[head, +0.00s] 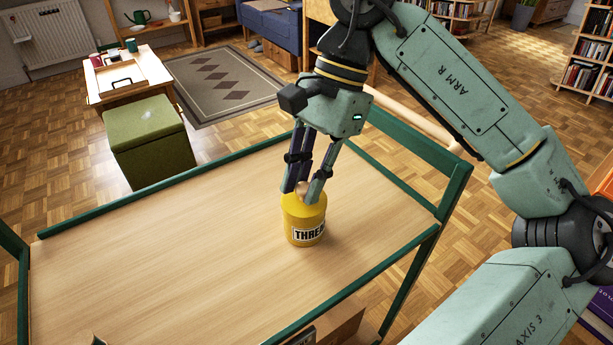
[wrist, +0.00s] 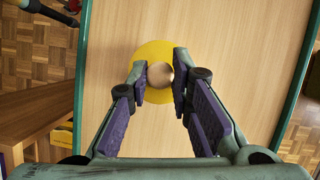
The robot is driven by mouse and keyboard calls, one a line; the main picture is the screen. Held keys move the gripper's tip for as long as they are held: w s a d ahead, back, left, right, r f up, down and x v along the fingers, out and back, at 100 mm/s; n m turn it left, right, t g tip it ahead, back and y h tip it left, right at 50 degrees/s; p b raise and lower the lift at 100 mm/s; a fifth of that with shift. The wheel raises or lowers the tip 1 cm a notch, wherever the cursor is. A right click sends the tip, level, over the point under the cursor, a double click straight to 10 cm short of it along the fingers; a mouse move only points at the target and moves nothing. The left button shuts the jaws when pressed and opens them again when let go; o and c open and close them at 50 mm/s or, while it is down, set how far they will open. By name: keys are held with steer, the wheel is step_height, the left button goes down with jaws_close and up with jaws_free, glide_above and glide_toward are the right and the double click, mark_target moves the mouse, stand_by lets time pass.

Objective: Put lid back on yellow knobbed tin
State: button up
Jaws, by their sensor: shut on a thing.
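The yellow tin (head: 304,232) stands upright on the wooden top of a green-framed cart, with a label reading "THRE" in part. Its yellow lid (head: 292,203) is at the top of the tin, and no clear gap shows between them. The round, pale wooden knob (head: 304,187) is between the fingers of my gripper (head: 305,192), which is shut on it. In the wrist view my gripper (wrist: 164,85) has a finger on each side of the knob (wrist: 160,75), with the yellow lid (wrist: 153,48) around it. The fingers hide part of the lid.
The cart top (head: 150,260) is clear around the tin. Green rails (head: 180,180) run along its edges. A green ottoman (head: 149,137) and a small table (head: 125,72) stand on the floor beyond, at the left.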

stand_by(0.9)
steer(key=o, duration=1)
steer(key=shift+o, duration=0.2)
steer(key=o, duration=0.5)
steer(key=shift+c, duration=0.2)
steer(key=shift+r, duration=0.1)
steer(key=shift+r+p, duration=2.7)
steer(key=shift+r, duration=0.75)
steer(key=shift+c, duration=0.5)
